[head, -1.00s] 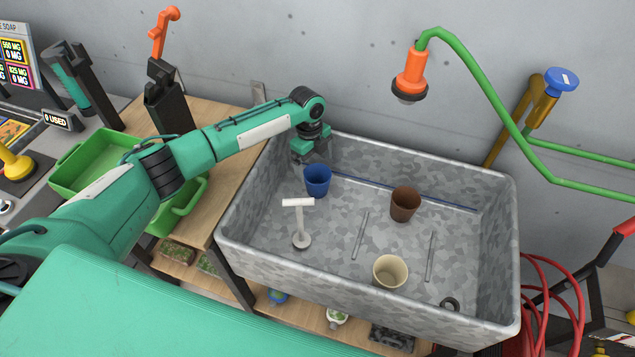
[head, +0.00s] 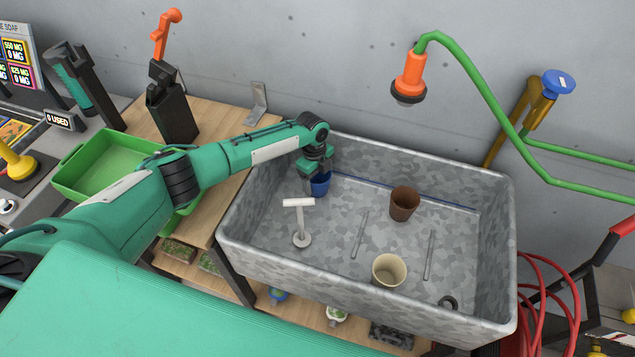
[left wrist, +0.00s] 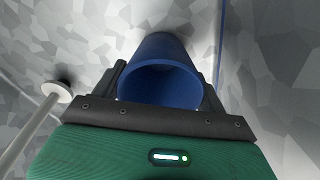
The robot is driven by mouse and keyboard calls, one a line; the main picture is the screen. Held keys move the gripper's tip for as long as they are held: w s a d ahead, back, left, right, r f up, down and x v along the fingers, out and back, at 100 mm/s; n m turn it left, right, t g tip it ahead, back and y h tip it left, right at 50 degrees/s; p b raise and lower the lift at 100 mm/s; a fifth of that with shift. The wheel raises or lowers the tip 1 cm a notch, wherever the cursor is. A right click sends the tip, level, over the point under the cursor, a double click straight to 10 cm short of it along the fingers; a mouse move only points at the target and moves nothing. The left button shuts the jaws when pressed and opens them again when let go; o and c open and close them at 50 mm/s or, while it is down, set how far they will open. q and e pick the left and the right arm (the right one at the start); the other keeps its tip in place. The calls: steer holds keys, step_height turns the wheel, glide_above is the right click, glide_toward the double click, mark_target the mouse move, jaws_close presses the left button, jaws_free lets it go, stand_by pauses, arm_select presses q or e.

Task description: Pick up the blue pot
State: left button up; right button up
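The blue pot (head: 320,186) stands in the back left part of the grey metal basin (head: 270,255). My left gripper (head: 312,180) is down in the basin at the pot and hides part of it in the head view. In the left wrist view the blue pot (left wrist: 160,75) lies between the two dark fingers of the gripper (left wrist: 160,90), one on each side. The fingers are apart; whether they touch the pot cannot be told. My right gripper is not in view.
A white T-shaped stand (head: 300,222) is close in front of the pot. A brown pot (head: 404,203), a cream pot (head: 389,270) and two thin rods are further right in the basin. A green tray (head: 95,165) is left. A green hose (head: 490,85) hangs above.

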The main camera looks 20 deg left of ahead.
arm_select(q)
steer(key=c, duration=0.5)
steer(key=shift+c, duration=0.2)
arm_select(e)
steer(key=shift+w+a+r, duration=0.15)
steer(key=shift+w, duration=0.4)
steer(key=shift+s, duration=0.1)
